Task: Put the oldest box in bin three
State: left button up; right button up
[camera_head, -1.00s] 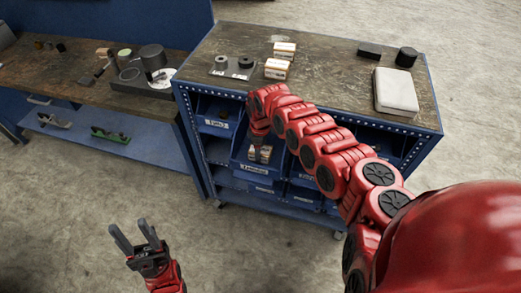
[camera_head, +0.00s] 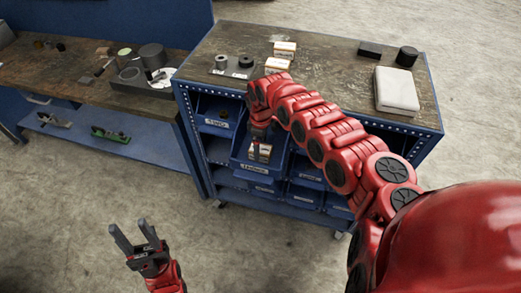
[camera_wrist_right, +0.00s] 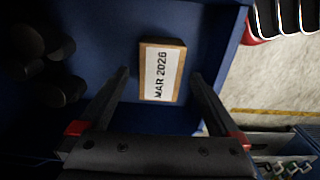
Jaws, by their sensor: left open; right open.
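A small cardboard box with a white label reading "MAR 2026" (camera_wrist_right: 163,73) lies in a blue bin (camera_head: 254,168) pulled out from the cabinet front. The bin's label is too small to read surely. My right gripper (camera_wrist_right: 161,76) is open above the box, with a visible gap on each side between box and fingers. In the head view, my right arm partly hides this gripper and the box. Two similar boxes stand on the cabinet top, one at the back (camera_head: 284,48) and one nearer (camera_head: 277,65), partly hidden by my arm. My left gripper (camera_head: 132,232) is open and empty over the floor.
The blue cabinet (camera_head: 330,60) holds several other bins, including one at upper left (camera_head: 215,122). A white case (camera_head: 397,90), a black cylinder (camera_head: 407,56) and a dark block (camera_head: 370,50) stand on its right. A workbench (camera_head: 50,75) with parts is at left.

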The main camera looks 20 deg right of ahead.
aim_at(261, 149)
notch_tip(261, 149, up, 9)
jog(key=b, duration=0.2)
jog(key=shift+f, duration=0.1)
dwell(0.4)
